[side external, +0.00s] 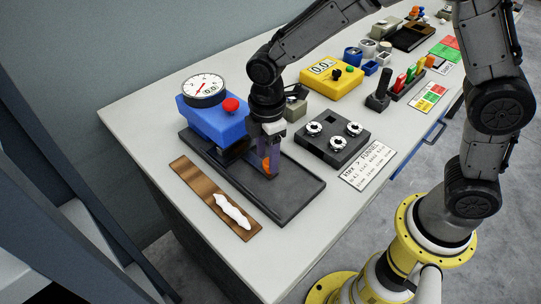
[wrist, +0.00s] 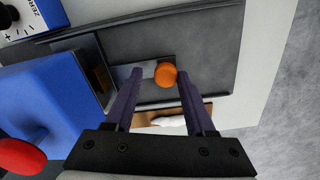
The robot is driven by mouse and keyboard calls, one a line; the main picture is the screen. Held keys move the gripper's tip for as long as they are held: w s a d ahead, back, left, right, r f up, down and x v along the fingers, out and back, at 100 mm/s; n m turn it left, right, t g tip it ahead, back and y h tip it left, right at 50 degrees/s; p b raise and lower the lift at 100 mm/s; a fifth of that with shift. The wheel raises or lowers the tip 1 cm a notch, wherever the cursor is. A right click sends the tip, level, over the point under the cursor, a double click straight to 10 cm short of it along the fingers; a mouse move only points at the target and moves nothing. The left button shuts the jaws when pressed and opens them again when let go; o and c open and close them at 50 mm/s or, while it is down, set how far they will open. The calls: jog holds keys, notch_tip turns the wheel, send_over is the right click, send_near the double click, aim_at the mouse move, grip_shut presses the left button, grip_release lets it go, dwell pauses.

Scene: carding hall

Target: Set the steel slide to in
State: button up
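The steel slide (wrist: 124,72) is a flat grey strip coming out of the blue block (wrist: 50,100), with a round orange knob (wrist: 165,74) at its outer end. It lies over a dark base plate (side external: 288,203). In the side view the orange knob (side external: 266,164) shows partly behind my fingers. My gripper (side external: 268,170) points down over the plate. In the wrist view the two purple fingers of my gripper (wrist: 160,85) stand apart on either side of the knob, with gaps visible, so it is open. How far the slide reaches into the block is partly hidden.
A red button (side external: 231,104) and a dial gauge (side external: 204,86) top the blue block. A brown board (side external: 190,172) with white fibre lies at the left. A black box with dials (side external: 318,150) and a yellow box (side external: 320,82) stand at the right.

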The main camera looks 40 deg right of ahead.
jog(key=shift+o, duration=0.6)
jog(key=shift+s, duration=0.1)
notch_tip(320, 180, up, 14)
jog(key=shift+f, duration=0.1)
